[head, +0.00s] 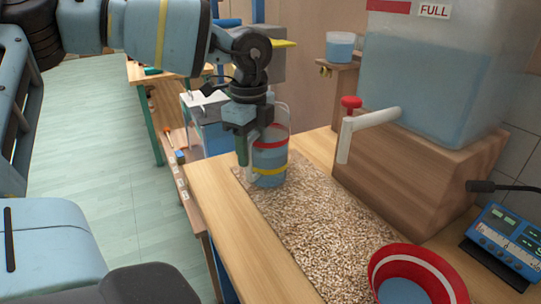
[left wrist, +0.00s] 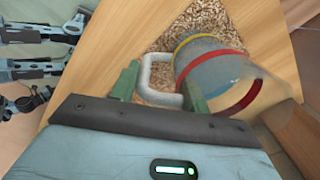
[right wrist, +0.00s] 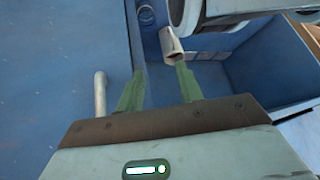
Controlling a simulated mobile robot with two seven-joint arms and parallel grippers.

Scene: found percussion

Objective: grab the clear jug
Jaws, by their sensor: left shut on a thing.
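The clear jug (head: 270,160) stands upright at the far end of the pebbly mat in the head view. It has a red band, a yellow band, and what looks like bluish water inside. My left gripper (head: 246,150) is at its left side, shut on its handle. In the left wrist view the jug (left wrist: 215,68) has a white loop handle (left wrist: 147,72) that runs between the green fingers of my left gripper (left wrist: 160,88). My right gripper (right wrist: 158,88) shows only in the right wrist view, open and with nothing between its fingers.
A water tank (head: 430,80) with a white spout (head: 365,125) and red tap stands on a wooden block (head: 410,180) right of the jug. A red-rimmed bowl (head: 418,270) is at the near end. A blue device (head: 508,240) is at right. Pebbly mat (head: 320,230) between is clear.

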